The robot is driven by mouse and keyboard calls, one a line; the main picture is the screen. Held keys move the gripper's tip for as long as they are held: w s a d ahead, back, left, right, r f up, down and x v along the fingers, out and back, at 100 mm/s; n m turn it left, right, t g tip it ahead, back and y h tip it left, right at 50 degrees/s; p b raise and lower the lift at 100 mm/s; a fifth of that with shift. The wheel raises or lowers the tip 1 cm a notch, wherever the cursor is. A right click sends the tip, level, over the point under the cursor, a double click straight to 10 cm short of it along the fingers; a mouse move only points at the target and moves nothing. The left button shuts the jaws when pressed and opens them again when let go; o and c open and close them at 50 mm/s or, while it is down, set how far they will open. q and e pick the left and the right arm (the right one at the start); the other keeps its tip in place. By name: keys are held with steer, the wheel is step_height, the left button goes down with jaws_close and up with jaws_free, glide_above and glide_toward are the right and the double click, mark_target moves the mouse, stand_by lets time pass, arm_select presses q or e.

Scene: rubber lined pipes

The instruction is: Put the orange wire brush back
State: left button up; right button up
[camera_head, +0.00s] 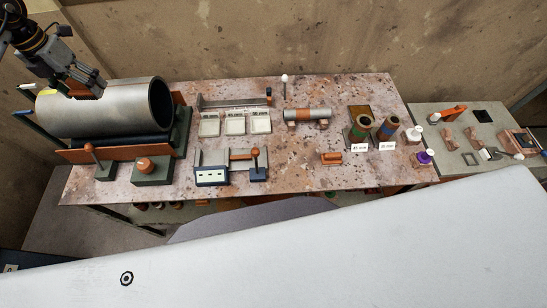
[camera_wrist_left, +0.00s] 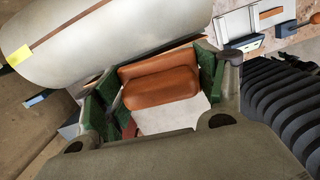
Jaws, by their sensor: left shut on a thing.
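My left gripper (camera_head: 82,88) is above the large grey metal pipe (camera_head: 112,109) at the left of the table. In the left wrist view its green-padded fingers (camera_wrist_left: 153,96) are shut on an orange-brown block, which I take for the orange wire brush (camera_wrist_left: 158,84). A pale area shows beside the block, and its bristles cannot be made out. In the head view only a little orange shows under the gripper. The pipe also lies just beyond the gripper in the left wrist view (camera_wrist_left: 75,40). My right gripper is not in view.
The pipe rests on a green and orange cradle (camera_head: 180,125). White trays (camera_head: 235,123), a small banded pipe (camera_head: 307,115), an orange block (camera_head: 330,158) and upright tubes (camera_head: 388,127) stand along the speckled table. A side table (camera_head: 455,145) holds another orange-handled tool (camera_head: 449,114).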

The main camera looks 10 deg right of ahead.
arm_select(q)
steer(key=shift+s+d+f+m, duration=0.1)
steer(key=shift+d+f+m, duration=0.1)
steer(key=shift+f+m, duration=0.15)
steer(key=shift+s+d+f+m, duration=0.25)
steer(key=shift+s+d+m, duration=0.1)
steer(key=shift+m, duration=0.2)
steer(key=shift+s+d+f+m, duration=0.15)
steer(key=shift+d+f+m, duration=0.35)
steer(key=shift+m, duration=0.3)
steer(key=s+d+f+m+g, duration=0.1)
steer(key=s+d+f+m, duration=0.3)
steer(key=m, duration=1.1)
steer(key=s+d+f+m+g, duration=0.1)
steer(key=s+d+f+m, duration=0.3)
steer(key=d+f+m, duration=0.7)
steer(key=shift+s+d+f+m+g, duration=0.3)
steer(key=shift+s+f+m+g, duration=0.1)
steer(key=shift+f+m, duration=1.6)
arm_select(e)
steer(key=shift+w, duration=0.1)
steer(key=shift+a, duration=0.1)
